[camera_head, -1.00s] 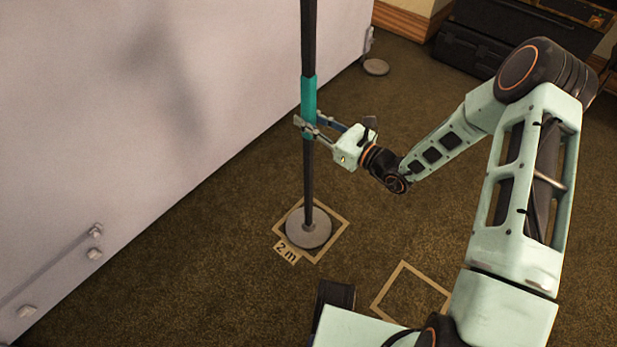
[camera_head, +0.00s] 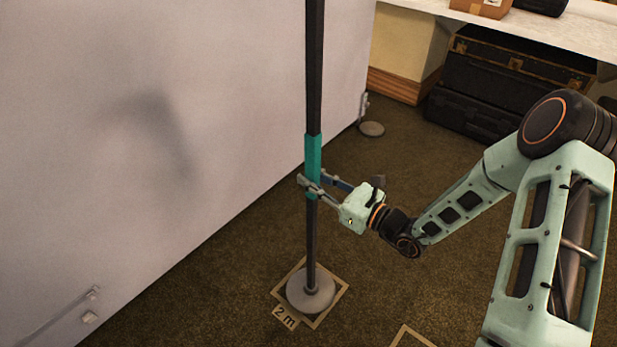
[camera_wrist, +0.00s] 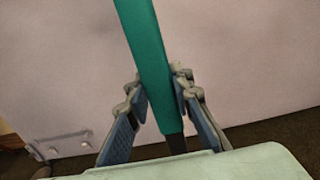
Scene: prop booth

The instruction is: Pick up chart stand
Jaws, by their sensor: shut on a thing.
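The chart stand (camera_head: 314,75) is a tall dark pole with a teal sleeve (camera_head: 313,150) and a round grey base (camera_head: 310,291). Its top is out of view. It stands upright, the base inside a taped floor square marked "2 m" (camera_head: 285,316). My gripper (camera_head: 312,188) comes in from the right and is shut on the pole around the lower end of the teal sleeve. In the wrist view my gripper (camera_wrist: 158,90) has a finger on each side of the teal sleeve (camera_wrist: 147,55), which looks tilted there.
A large pale wall panel (camera_head: 170,120) stands close on the left, with a grey foot (camera_head: 371,129) at its far end. Black cases (camera_head: 485,95) sit under a white table (camera_head: 560,35) at the back right. Open carpet (camera_head: 400,150) lies between.

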